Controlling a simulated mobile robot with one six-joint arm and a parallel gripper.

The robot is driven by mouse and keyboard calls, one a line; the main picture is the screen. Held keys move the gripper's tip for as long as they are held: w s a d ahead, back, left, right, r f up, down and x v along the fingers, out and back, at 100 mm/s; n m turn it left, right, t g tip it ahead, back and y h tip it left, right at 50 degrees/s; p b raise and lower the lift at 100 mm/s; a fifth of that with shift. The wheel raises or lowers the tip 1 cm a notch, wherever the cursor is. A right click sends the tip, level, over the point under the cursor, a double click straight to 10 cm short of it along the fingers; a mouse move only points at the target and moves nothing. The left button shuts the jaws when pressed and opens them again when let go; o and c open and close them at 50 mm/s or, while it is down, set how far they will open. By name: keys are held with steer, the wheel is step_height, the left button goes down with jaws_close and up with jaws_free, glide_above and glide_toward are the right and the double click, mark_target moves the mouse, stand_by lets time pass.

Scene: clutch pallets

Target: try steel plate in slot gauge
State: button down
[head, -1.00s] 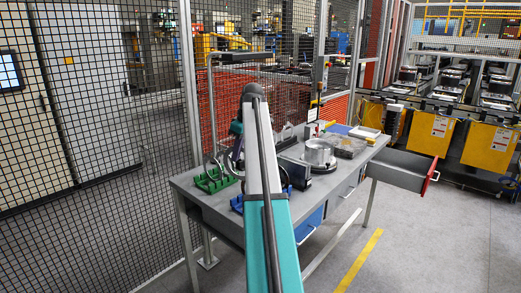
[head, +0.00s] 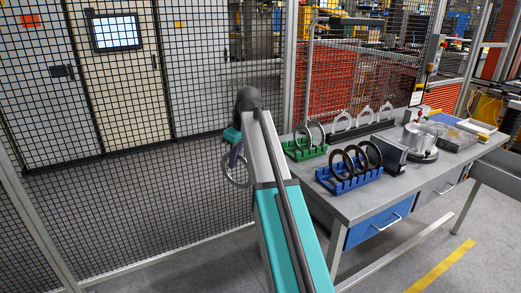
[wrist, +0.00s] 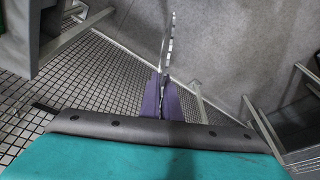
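My gripper (head: 235,156) is off the left end of the workbench, in front of the mesh fence. Its purple fingers are shut on a thin steel plate (head: 238,180), a ring that hangs below them. In the wrist view the steel plate (wrist: 168,45) stands edge-on between the fingers (wrist: 165,85).
The workbench (head: 345,204) holds a green rack (head: 303,153) with steel rings, a blue rack (head: 350,181) with dark rings, and a rear rack (head: 362,131) with pale rings. A round metal fixture (head: 420,141) stands farther right. Floor left of the bench is clear up to the fence (head: 130,210).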

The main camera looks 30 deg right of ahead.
steer(key=s+a+f+m+b, duration=0.1)
steer(key=s+a+f+m, duration=0.1)
steer(key=a, duration=0.6)
steer(key=s+a+f+m+h+b, duration=0.1)
steer(key=s+a+f+m, duration=0.2)
steer(key=a+f, duration=0.3)
steer(key=shift+s+a+m+h, duration=0.3)
steer(key=shift+s+a, duration=0.45)
steer(key=shift+a, duration=0.4)
steer(key=shift+d, duration=0.1)
